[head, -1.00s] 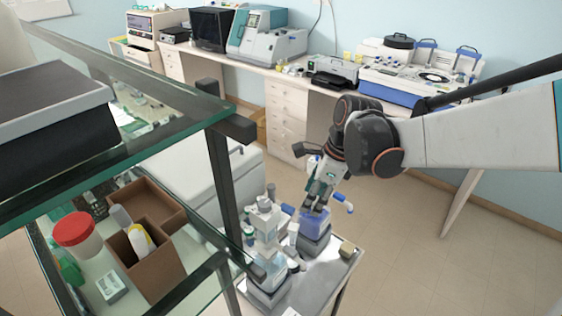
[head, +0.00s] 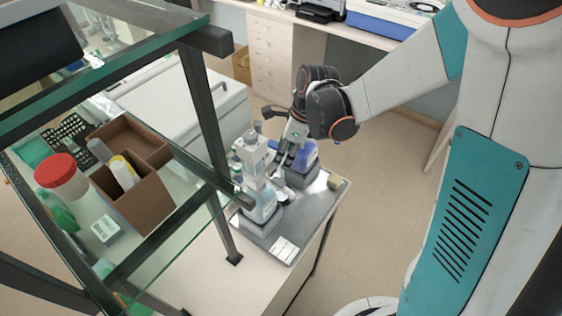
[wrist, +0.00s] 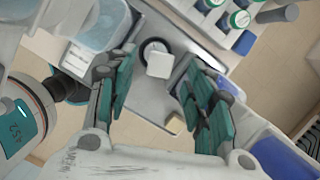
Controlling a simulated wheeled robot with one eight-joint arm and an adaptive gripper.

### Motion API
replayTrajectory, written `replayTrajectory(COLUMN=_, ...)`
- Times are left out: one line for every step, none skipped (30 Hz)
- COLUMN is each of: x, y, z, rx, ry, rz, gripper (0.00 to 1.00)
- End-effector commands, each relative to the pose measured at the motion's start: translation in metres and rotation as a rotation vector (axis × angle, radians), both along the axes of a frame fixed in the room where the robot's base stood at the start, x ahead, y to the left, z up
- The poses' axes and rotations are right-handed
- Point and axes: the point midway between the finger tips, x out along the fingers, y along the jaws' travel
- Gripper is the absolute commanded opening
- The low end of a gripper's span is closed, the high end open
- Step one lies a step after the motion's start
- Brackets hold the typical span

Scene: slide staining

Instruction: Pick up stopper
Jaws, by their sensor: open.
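A small white square-topped piece with a dark ring round its base (wrist: 158,62), which looks like the stopper, shows between my fingertips in the wrist view. Its depth relative to the tips is hard to judge. In the head view a small white and dark piece (head: 284,193) sits on the tray among the bottles. My gripper (head: 290,157) points down over the tray between the bottles. In the wrist view my gripper (wrist: 160,75) has its teal fingers wide apart, with no contact visible. The bottles partly hide the fingertips in the head view.
A beige block (head: 335,182) lies at the tray's (head: 300,222) right corner. The glass shelf with a brown box (head: 140,205) stands left. Floor is clear at right.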

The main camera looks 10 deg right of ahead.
Motion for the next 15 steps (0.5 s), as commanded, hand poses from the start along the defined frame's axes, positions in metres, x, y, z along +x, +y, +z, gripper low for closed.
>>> replayTrajectory(x=0.002, y=0.003, z=-0.008, rx=0.0, ry=0.0, rz=0.001, gripper=0.48)
replayTrajectory(x=0.002, y=0.004, z=-0.012, rx=0.0, ry=0.0, rz=0.001, gripper=0.48)
replayTrajectory(x=0.003, y=0.005, z=-0.016, rx=0.0, ry=0.0, rz=0.0, gripper=0.48)
replayTrajectory(x=0.003, y=0.005, z=-0.019, rx=0.0, ry=0.0, rz=0.0, gripper=0.48)
replayTrajectory(x=0.003, y=0.006, z=-0.021, rx=0.0, ry=0.0, rz=0.0, gripper=0.48)
replayTrajectory(x=0.003, y=0.007, z=-0.023, rx=0.0, ry=0.0, rz=0.0, gripper=0.48)
replayTrajectory(x=0.003, y=0.007, z=-0.024, rx=0.0, ry=0.0, rz=0.0, gripper=0.48)
replayTrajectory(x=0.003, y=0.007, z=-0.025, rx=0.0, ry=0.0, rz=0.0, gripper=0.48)
replayTrajectory(x=0.003, y=0.007, z=-0.026, rx=0.0, ry=0.0, rz=0.0, gripper=0.48)
replayTrajectory(x=0.003, y=0.007, z=-0.026, rx=0.0, ry=0.0, rz=0.0, gripper=0.48)
replayTrajectory(x=0.003, y=0.007, z=-0.026, rx=0.0, ry=0.0, rz=0.0, gripper=0.48)
replayTrajectory(x=0.003, y=0.007, z=-0.025, rx=0.0, ry=0.0, rz=0.0, gripper=0.48)
replayTrajectory(x=0.003, y=0.007, z=-0.025, rx=0.0, ry=0.0, rz=0.0, gripper=0.48)
replayTrajectory(x=0.003, y=0.007, z=-0.025, rx=0.0, ry=0.0, rz=0.0, gripper=0.48)
replayTrajectory(x=0.003, y=0.007, z=-0.025, rx=0.0, ry=0.0, rz=0.0, gripper=0.44)
